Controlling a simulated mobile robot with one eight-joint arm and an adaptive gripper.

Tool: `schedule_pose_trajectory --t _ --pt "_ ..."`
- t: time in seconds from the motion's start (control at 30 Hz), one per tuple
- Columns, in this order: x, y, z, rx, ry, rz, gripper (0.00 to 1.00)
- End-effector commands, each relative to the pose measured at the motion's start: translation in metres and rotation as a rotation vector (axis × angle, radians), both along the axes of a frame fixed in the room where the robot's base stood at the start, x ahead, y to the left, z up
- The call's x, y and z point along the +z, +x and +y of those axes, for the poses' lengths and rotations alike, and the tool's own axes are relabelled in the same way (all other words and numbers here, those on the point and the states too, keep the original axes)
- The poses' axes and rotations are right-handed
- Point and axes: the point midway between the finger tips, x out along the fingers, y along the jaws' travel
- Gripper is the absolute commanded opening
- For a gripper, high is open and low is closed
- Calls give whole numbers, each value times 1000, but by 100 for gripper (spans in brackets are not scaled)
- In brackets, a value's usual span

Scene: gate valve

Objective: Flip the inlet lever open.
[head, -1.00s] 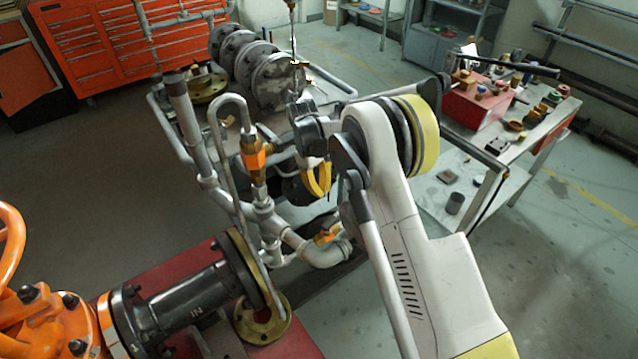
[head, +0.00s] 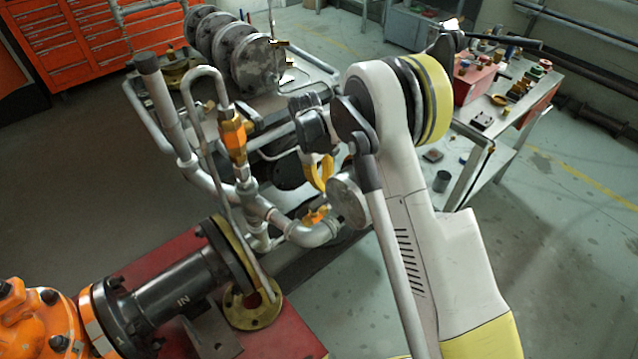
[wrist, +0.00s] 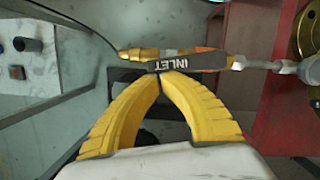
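The inlet lever (wrist: 185,64) is a dark bar marked INLET with orange edges. In the wrist view it lies across the picture, just beyond my fingertips. A brass fitting (wrist: 140,53) is at its left and a grey pipe at its right. My gripper (wrist: 163,75) has two yellow fingers whose tips meet at the lever's near edge; I cannot tell whether they touch it. In the head view my gripper (head: 320,187) hangs beside the piping, above an orange part (head: 315,215) by a pipe elbow. I cannot tell whether that part is the lever.
An orange and brass valve (head: 233,138) stands on the pipe to the left. A black flanged pipe (head: 175,295) rests on a red base (head: 265,338) in front. A bench (head: 495,120) with a red box (head: 472,82) is at the right. Open floor lies between.

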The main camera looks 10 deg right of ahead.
Motion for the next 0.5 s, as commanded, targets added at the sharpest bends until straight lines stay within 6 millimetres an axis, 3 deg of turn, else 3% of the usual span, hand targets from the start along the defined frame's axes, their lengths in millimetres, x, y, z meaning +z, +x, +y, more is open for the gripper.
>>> schedule_pose_trajectory --t 0.1,0.5 --pt "0 -4 -7 0 -1 1 0" --pt "0 -2 -3 1 0 -1 0"
